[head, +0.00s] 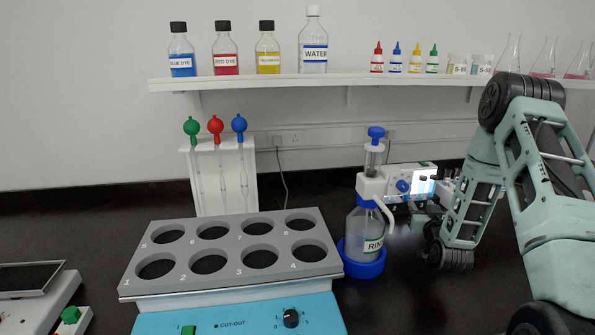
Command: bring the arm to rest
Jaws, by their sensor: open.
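My arm enters at the right and bends down to the bench. Its dark end, my gripper (416,222), is small and partly lost against the black bench, just right of the rinse bottle (362,234). It is open, and I see nothing held in it. The rinse bottle has a blue cap and a white side spout, and stands upright in a blue ring holder (362,268). My gripper looks apart from the bottle, though the gap in depth is hard to judge.
A white instrument with a lit screen (423,187) stands behind my gripper. A grey rack with several empty holes (235,238) sits on a blue heater base (240,316). A white pipette stand (205,180) is behind it. The shelf (345,82) holds several bottles and flasks.

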